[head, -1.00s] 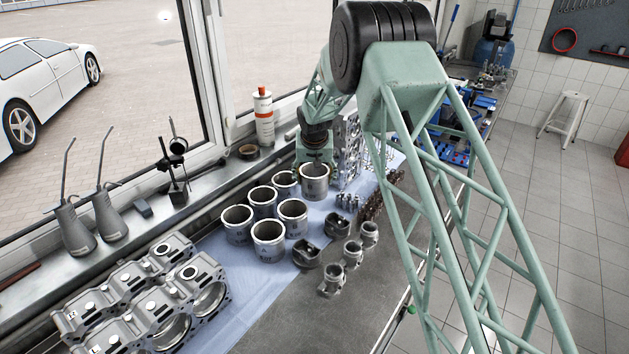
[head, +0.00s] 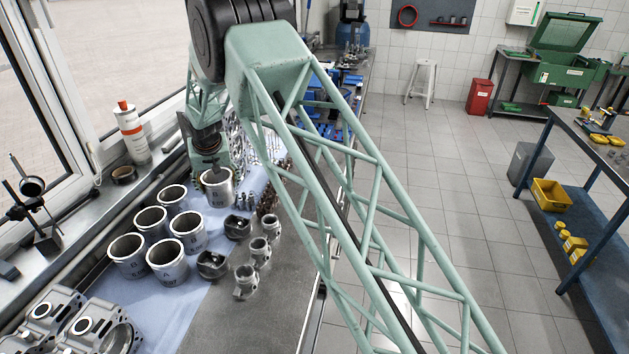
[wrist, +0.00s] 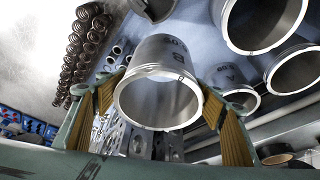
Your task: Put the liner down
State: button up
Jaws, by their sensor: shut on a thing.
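My gripper (wrist: 164,86) is shut on a grey metal liner (wrist: 158,58), with one tan-padded finger on each side of it. In the head view the held liner (head: 217,190) stands upright under my gripper (head: 211,165), at the right back of the liner group. Whether its base touches the blue cloth (head: 205,270) is hard to tell. Several other liners, such as the nearest one (head: 167,264), stand upright on the cloth to the left and in front. The held liner looks apart from them. The wrist view also shows neighbouring liners (wrist: 232,25) close to its right.
Pistons (head: 212,263) and small grey parts (head: 245,282) stand in front and to the right of the liners. Coil-like dark parts (wrist: 82,45) and metal blocks lie near the held liner. Engine block castings (head: 85,325) are at front left. The bare bench (head: 270,315) is clear at front right.

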jog(key=s+d+f+m+h+b, duration=0.1)
jog(key=d+f+m+b, duration=0.1)
jog(key=d, duration=1.7)
jog(key=s+d+f+m+b, duration=0.1)
jog(key=d+b, duration=0.4)
jog(key=d, duration=1.4)
jog(key=shift+s+d+f+m+h, duration=0.15)
jog(key=shift+d+f+m+h, duration=0.25)
jog(key=shift+f+m, duration=0.25)
jog(key=shift+r, duration=0.15)
jog(key=w+a+f+p, duration=0.1)
jog(key=w+a, duration=0.1)
jog(key=w, duration=1.3)
jog(key=shift+f+p, duration=0.25)
jog(key=shift+p, duration=0.15)
jog(key=shift+w+a, duration=0.15)
jog(key=shift+w, duration=0.1)
jog(key=shift+w+f, duration=0.2)
jog(key=shift+f, duration=1.55)
jog(key=shift+f, duration=0.15)
